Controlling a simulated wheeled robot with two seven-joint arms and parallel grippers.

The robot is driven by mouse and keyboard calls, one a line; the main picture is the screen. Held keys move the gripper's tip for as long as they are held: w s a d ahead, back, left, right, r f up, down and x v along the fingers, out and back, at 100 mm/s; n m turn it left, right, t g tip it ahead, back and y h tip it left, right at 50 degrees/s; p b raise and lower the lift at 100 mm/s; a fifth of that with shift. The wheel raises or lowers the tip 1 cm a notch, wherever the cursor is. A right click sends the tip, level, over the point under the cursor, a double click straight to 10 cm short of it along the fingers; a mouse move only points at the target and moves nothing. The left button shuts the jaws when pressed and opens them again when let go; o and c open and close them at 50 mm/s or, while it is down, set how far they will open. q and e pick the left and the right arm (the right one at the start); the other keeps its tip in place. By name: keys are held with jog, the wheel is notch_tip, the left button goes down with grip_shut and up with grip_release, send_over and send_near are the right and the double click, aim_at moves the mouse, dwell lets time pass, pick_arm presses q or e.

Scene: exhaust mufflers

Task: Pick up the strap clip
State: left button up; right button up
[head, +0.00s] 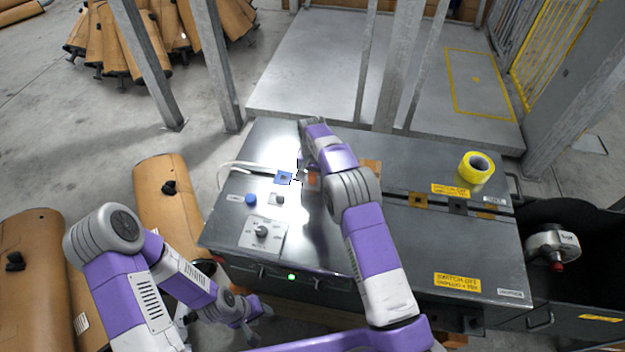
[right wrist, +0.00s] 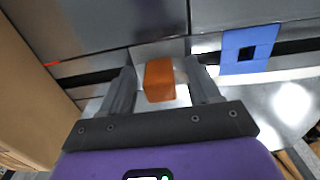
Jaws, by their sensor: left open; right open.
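A small orange block (right wrist: 159,80), which looks like the strap clip, sits at the dark slot across the metal cabinet top. It also shows in the head view (head: 314,178), partly hidden by my right arm. My right gripper (right wrist: 163,72) is open, with one finger on each side of the block; I cannot tell whether they touch it. In the head view my right gripper (head: 299,178) is low over the cabinet. My left gripper (head: 252,312) is open and empty, low in front of the cabinet.
The metal cabinet (head: 400,255) carries a blue button (head: 251,199), a rotary switch (head: 262,231) and a yellow tape roll (head: 476,167). More clips (head: 418,200) sit along the slot at right.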

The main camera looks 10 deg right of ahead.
jog(key=shift+r, duration=0.1)
jog(key=c, duration=1)
